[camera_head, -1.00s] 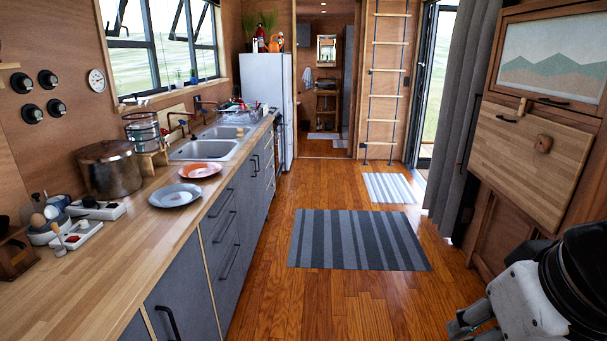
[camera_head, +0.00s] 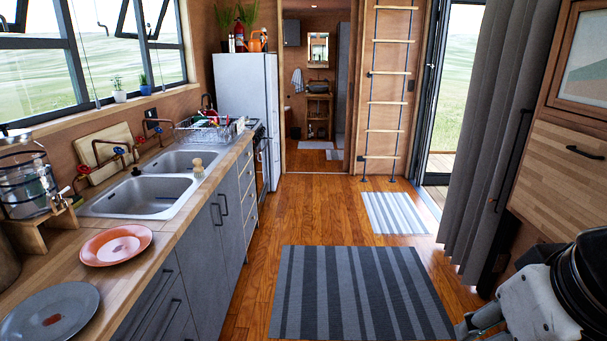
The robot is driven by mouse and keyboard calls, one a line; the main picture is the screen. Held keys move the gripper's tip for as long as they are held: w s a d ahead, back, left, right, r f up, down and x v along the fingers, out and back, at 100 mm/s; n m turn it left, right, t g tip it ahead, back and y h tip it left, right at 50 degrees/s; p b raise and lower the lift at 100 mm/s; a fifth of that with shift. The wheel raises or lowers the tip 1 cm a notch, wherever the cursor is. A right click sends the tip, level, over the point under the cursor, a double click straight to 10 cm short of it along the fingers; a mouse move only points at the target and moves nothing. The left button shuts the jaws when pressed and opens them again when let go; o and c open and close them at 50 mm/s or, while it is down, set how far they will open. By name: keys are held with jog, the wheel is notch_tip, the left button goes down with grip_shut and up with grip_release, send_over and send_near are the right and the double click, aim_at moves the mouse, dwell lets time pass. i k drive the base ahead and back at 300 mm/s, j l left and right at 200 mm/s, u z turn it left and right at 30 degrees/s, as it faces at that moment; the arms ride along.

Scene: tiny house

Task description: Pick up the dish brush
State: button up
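A small brush (camera_head: 198,168) with a pale head and a short knob stands on the right rim of the double sink (camera_head: 158,192). It looks like the dish brush, though it is small in the picture. Nothing covers it. My gripper (camera_head: 472,325) shows only in part at the bottom right corner, beside my white and black arm. It is far from the brush, across the floor from the counter. Whether its fingers are open or shut does not show.
An orange plate (camera_head: 117,245) and a grey plate (camera_head: 50,313) lie on the counter. A dish rack (camera_head: 205,131) stands beyond the sink, a glass dispenser (camera_head: 27,185) before it. The floor with a striped rug (camera_head: 358,295) is free. A grey curtain (camera_head: 497,140) hangs right.

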aim_at(199, 169)
jog(key=i, duration=1.9)
jog(key=i+u, duration=0.2)
jog(key=i, duration=0.3)
jog(key=i+l+u, duration=0.2)
jog(key=i, duration=0.25)
jog(key=i+u, duration=0.2)
jog(key=i, duration=0.3)
jog(key=i+u, duration=0.4)
jog(key=i+l+u, duration=0.2)
jog(key=u, duration=0.25)
jog(key=i+l+u, duration=0.25)
jog(key=u, duration=0.15)
